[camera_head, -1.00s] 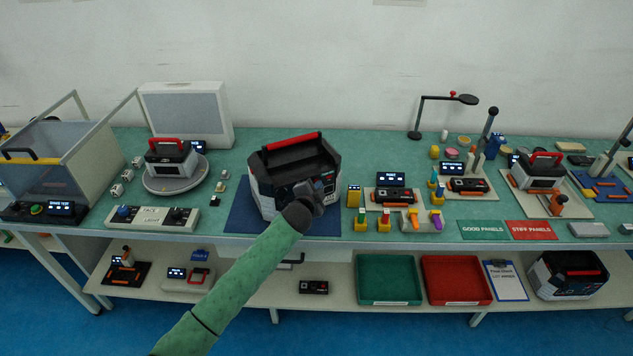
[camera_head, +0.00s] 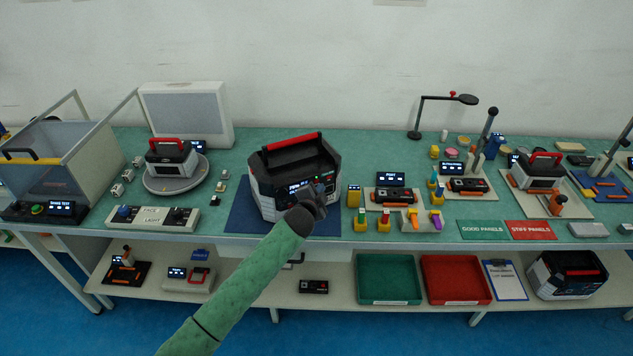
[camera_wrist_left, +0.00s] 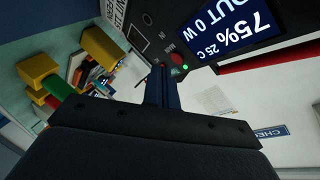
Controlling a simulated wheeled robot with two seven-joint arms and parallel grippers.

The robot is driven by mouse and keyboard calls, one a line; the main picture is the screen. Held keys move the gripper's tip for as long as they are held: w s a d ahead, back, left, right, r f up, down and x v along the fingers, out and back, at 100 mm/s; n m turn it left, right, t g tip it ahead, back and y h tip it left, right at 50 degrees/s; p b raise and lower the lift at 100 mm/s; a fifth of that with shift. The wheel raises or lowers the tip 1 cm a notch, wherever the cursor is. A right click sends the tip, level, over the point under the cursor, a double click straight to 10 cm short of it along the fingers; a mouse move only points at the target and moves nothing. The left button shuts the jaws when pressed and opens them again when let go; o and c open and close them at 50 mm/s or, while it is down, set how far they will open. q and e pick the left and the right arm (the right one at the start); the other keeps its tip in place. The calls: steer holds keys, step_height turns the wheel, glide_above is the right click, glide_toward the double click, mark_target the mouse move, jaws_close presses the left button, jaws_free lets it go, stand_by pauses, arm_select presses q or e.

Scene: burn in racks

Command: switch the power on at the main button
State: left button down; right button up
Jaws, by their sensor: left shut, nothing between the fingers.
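The power station (camera_head: 283,165), a black and white box with a red handle, stands on a blue mat at the middle of the bench. Its front screen is lit in the head view, and in the left wrist view the screen (camera_wrist_left: 240,28) reads 75%, 25 C and OUT 0 W. The red main button (camera_wrist_left: 177,59) shows beside the "MAIN" label, with a small green light lit next to it. My left gripper (camera_head: 314,196) is shut and empty in front of the panel. In the left wrist view its fingertips (camera_wrist_left: 159,70) appear just beside the button; contact cannot be told.
Yellow-topped blocks (camera_head: 361,220) and small test fixtures stand right of the mat. A switch box (camera_head: 152,218) and a turntable (camera_head: 173,182) are to the left. Green (camera_head: 362,301) and red (camera_head: 428,301) trays sit on the lower shelf.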

arm_select(q)
steer(key=shift+s+d+p, duration=0.15)
steer(key=shift+s+d, duration=0.3)
steer(key=shift+s, duration=0.4)
steer(key=shift+s+d+p, duration=0.2)
steer(key=shift+s+d, duration=0.25)
steer(key=shift+s, duration=0.4)
steer(key=shift+s+d+p, duration=0.15)
steer(key=shift+s+d, duration=0.3)
steer(key=shift+s, duration=0.4)
steer(key=s+d+p, duration=0.1)
steer(key=s+d, duration=0.2)
steer(key=s, duration=0.4)
steer(key=shift+d, duration=0.35)
